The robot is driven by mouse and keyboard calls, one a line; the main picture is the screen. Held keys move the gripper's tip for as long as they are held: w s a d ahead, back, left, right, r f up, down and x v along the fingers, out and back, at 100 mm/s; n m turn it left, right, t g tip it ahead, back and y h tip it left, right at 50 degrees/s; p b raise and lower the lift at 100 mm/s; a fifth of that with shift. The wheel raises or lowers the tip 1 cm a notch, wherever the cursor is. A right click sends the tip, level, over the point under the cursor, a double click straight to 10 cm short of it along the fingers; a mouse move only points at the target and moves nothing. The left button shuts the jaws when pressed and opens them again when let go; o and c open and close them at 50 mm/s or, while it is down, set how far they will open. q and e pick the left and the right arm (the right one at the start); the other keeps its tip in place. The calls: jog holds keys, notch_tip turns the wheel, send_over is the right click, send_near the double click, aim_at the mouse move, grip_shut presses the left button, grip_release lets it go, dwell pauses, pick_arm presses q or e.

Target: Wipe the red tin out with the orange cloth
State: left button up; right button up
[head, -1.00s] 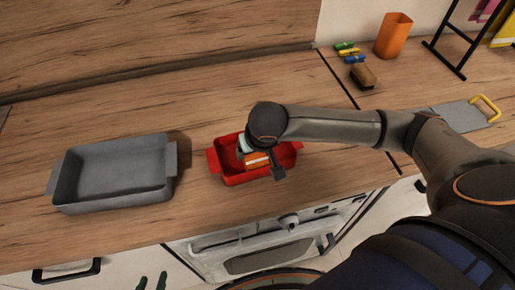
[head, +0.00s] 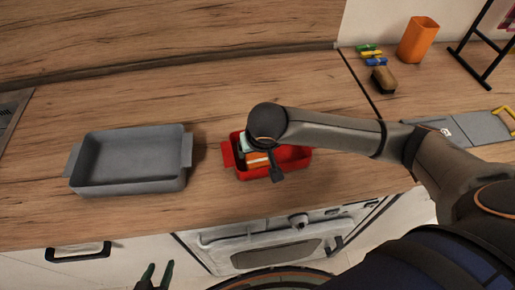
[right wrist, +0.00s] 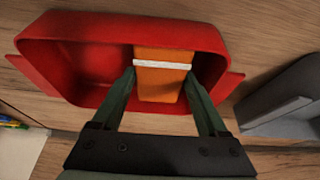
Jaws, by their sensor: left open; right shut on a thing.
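The red tin (head: 297,160) stands on the wooden worktop, and it fills much of the right wrist view (right wrist: 60,45). My right gripper (right wrist: 158,82) is shut on the orange cloth (right wrist: 163,62), which has a white stripe. The cloth is inside the tin, towards its left end in the head view (head: 257,160). My wrist hides part of the tin there. The tin's inside shows darker patches; I cannot tell whether they are dirt or shadow. My left gripper (head: 154,276) is open and empty, low in front of the cabinet fronts.
A grey tin (head: 130,160) stands left of the red one, with a narrow gap between. At the back right are an orange cup (head: 417,40), a brush (head: 384,79), several small coloured pegs and a grey board (head: 470,128). An oven (head: 270,245) is below the worktop edge.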

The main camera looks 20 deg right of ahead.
jog(key=shift+s+d+f, duration=0.1)
jog(key=shift+s+d, duration=0.1)
jog(key=shift+d, duration=0.75)
jog(key=shift+s+d, duration=0.15)
jog(key=shift+d, duration=0.75)
notch_tip(320, 180, up, 9)
dwell(0.6)
